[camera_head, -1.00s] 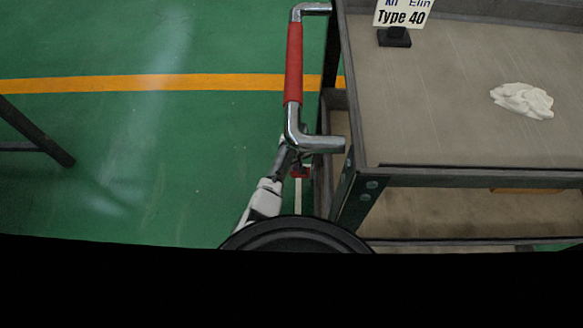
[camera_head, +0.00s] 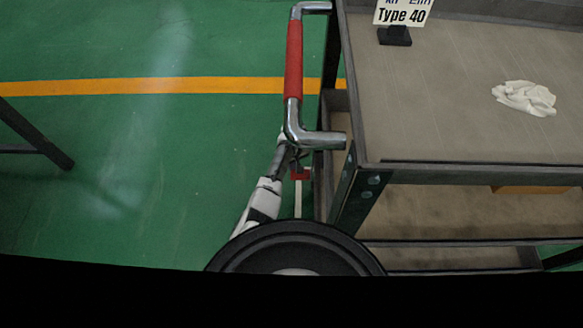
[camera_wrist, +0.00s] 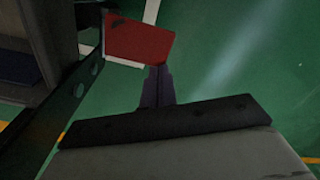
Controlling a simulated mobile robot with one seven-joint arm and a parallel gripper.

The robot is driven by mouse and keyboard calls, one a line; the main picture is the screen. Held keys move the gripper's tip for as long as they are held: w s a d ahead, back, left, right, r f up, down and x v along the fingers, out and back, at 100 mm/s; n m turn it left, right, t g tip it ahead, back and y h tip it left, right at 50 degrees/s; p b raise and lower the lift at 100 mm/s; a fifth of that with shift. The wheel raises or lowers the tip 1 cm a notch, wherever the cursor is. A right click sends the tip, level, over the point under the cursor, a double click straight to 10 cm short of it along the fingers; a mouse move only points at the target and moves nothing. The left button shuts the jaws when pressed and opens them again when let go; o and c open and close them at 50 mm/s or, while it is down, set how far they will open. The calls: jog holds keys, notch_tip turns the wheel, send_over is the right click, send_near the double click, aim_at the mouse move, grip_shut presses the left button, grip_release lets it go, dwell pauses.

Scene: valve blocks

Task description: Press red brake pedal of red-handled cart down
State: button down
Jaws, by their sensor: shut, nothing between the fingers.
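The cart (camera_head: 460,100) stands at the right with a red handle (camera_head: 293,60) on its left end. The red brake pedal (camera_head: 300,174) shows low beside the cart, below the handle, partly hidden by my arm. In the wrist view the red pedal (camera_wrist: 140,42) is a flat red plate at the top, close to the cart's dark post. My gripper (camera_wrist: 158,72) is shut and empty, its fingertips at the pedal's lower edge in that picture. I cannot tell whether they touch it. In the head view the fingers are mostly hidden near the handle's lower bend.
A white cloth (camera_head: 524,97) and a "Type 40" sign (camera_head: 402,17) are on the cart's top tray. The cart's dark corner post (camera_head: 350,200) is just right of my gripper. Green floor (camera_head: 130,180) is free at the left, with a dark leg at the far left.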

jog(key=shift+g, duration=0.3)
jog(key=f, duration=0.1)
jog(key=s+d+f, duration=0.1)
jog(key=s+f, duration=0.1)
jog(key=shift+s+d+f, duration=0.2)
jog(key=shift+d+f, duration=0.05)
jog(key=shift+d, duration=0.05)
jog(key=p, duration=0.1)
jog(key=r+p, duration=0.1)
jog(key=p, duration=0.1)
jog(key=shift+s+r, duration=0.2)
jog(key=shift+r, duration=0.1)
notch_tip(320, 180, up, 2)
jog(key=shift+d+r+p, duration=0.1)
jog(key=shift+r+p, duration=0.05)
jog(key=shift+p, duration=1.05)
jog(key=r+p, duration=0.1)
jog(key=r, duration=0.1)
jog(key=r+p, duration=0.1)
jog(key=p, duration=0.1)
jog(key=shift+w+r, duration=0.2)
jog(key=shift+r, duration=0.2)
jog(key=shift+a, duration=0.2)
